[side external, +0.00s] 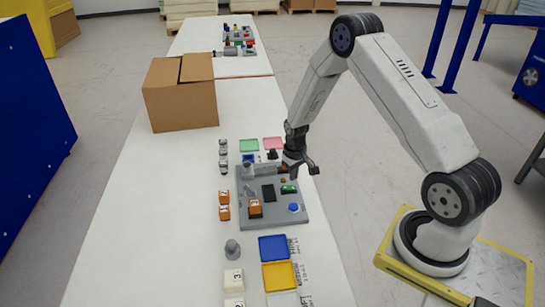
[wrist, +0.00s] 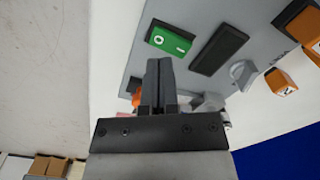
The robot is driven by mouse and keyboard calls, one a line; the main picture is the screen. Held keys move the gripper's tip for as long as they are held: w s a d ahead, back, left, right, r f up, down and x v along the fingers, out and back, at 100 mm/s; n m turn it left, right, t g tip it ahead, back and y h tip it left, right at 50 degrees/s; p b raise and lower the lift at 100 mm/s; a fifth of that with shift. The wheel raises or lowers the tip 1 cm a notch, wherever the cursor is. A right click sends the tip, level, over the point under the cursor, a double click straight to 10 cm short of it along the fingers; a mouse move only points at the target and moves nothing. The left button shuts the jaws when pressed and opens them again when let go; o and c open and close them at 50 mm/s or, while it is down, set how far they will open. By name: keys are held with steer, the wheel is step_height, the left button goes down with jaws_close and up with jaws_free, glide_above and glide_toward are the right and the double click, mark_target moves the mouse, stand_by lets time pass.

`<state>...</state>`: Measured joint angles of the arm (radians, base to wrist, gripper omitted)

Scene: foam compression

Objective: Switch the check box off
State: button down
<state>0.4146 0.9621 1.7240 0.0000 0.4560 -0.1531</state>
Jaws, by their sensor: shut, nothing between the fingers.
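The check box (side external: 243,207) is a grey flat unit on the white table. In the side view its green rocker switch (side external: 289,188) sits at the right part of its top. In the wrist view the green switch (wrist: 170,38) carries white O and I marks in a dark frame; I cannot tell which side is pressed down. My gripper (wrist: 160,62) is shut and empty, with its fingertips just below the switch in the wrist view. They look close to the switch, but I cannot tell whether they touch. In the side view my gripper (side external: 297,168) hangs over the box's back right part.
Orange blocks (side external: 224,204), a blue tray (side external: 273,248) and a yellow tray (side external: 280,276) lie nearby. A cardboard box (side external: 180,95) stands behind.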

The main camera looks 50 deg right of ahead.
mark_target(292, 188)
steer(key=shift+r, duration=1.7)
steer(key=s+a+r+n+t, duration=0.1)
steer(key=s+a+r, duration=0.5)
steer(key=a, duration=0.3)
steer(key=s+a+r+n+t, duration=0.1)
steer(key=s+a+r+n, duration=0.1)
steer(key=s+a+r, duration=0.5)
steer(key=shift+s+a+r+t, duration=0.2)
steer(key=shift+a+r+t, duration=0.1)
steer(key=shift+a+r, duration=0.85)
